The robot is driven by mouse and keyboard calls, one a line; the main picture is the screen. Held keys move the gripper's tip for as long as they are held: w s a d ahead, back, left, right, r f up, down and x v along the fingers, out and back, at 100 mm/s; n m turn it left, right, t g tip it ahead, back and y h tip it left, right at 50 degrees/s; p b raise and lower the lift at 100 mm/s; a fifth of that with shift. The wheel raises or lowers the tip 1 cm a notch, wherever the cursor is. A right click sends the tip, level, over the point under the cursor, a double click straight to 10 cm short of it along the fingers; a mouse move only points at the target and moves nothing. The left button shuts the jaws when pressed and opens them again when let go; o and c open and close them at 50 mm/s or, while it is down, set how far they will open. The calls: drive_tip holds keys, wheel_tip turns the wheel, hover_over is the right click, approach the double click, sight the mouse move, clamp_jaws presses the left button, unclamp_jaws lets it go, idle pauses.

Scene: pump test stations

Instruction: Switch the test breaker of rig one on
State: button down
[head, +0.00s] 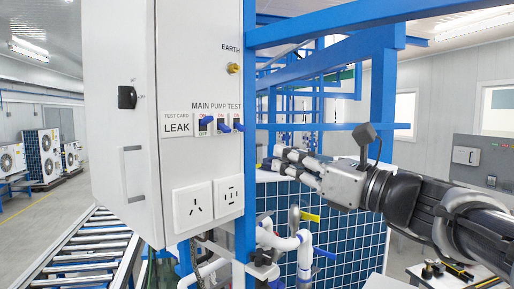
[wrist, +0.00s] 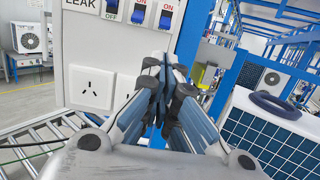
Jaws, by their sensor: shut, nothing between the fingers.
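The white test box (head: 125,95) carries a row of blue breaker levers under the words MAIN PUMP TEST. The test breaker (head: 239,126) is the rightmost; its lever sits low, below its ON mark. The pump breaker (head: 224,127) beside it is also low, while the main breaker (head: 207,121) shows its OFF mark below the lever. In the wrist view the test breaker (wrist: 165,18) is at the top, just above my fingers. My gripper (head: 275,158) is shut and empty, to the right of and below the test breaker, apart from it.
Sockets (head: 193,206) are below the breakers, and a brass earth stud (head: 233,68) is above. A blue frame post (head: 249,150) runs along the box's right edge. White pipes (head: 285,240) and a blue-tiled block (head: 340,235) lie below my arm. A roller conveyor (head: 90,250) is at left.

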sight(235, 143)
drive_tip(key=p+x, duration=0.1)
drive_tip(key=x, duration=0.9)
drive_tip(key=shift+s+r+p, duration=0.15)
drive_tip(key=shift+p, duration=0.4)
drive_tip(key=shift+r+p, duration=0.15)
drive_tip(key=shift+p, duration=0.25)
drive_tip(key=shift+d+g+h, duration=0.1)
drive_tip(key=shift+g+h, duration=0.2)
drive_tip(key=shift+p, duration=0.4)
